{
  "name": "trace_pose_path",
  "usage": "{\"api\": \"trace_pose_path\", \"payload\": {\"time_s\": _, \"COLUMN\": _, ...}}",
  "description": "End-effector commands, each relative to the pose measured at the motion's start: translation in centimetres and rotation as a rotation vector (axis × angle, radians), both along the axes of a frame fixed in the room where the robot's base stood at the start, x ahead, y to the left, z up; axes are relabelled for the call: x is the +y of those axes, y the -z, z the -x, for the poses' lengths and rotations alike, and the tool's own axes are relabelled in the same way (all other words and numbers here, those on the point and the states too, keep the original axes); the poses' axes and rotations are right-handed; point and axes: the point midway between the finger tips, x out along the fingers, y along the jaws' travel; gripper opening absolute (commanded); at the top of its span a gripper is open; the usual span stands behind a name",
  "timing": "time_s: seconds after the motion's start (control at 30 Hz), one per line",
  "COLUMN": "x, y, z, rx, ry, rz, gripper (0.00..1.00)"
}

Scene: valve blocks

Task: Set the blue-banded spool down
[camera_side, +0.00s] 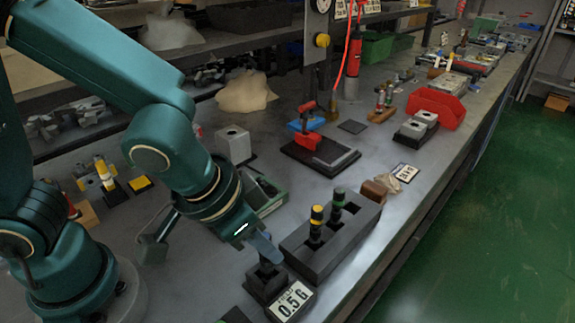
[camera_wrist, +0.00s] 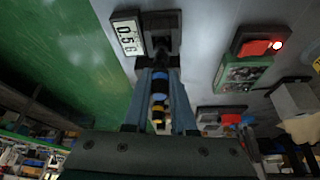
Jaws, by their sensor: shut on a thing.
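My gripper (camera_side: 268,258) points down at a small black block (camera_side: 258,289), beside a white label plate (camera_side: 291,301) reading "0.5 G". In the wrist view its two fingers (camera_wrist: 160,76) are closed around a dark spool with blue bands (camera_wrist: 159,97). The black block (camera_wrist: 160,20) and the label plate (camera_wrist: 127,36) show just past the fingertips. In the side view the fingers mostly hide the spool. Its dark lower end is at the block's top; I cannot tell whether it is seated in the block.
A long black rack (camera_side: 345,240) stands right of my gripper, holding a yellow-banded spool (camera_side: 316,222) and a green-banded spool (camera_side: 338,205). A green tray (camera_side: 268,197) and a grey block (camera_side: 233,143) lie behind. The bench's front edge is close on the right.

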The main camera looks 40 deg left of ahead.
Motion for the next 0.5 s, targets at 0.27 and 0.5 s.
{"api": "trace_pose_path", "payload": {"time_s": 0.27, "x": 0.02, "y": 0.24, "z": 0.02, "rx": 0.001, "ry": 0.0, "rz": -0.001, "gripper": 0.54}}
{"api": "trace_pose_path", "payload": {"time_s": 0.5, "x": 0.01, "y": 0.09, "z": -0.01, "rx": 0.0, "ry": 0.0, "rz": 0.0, "gripper": 0.54}}
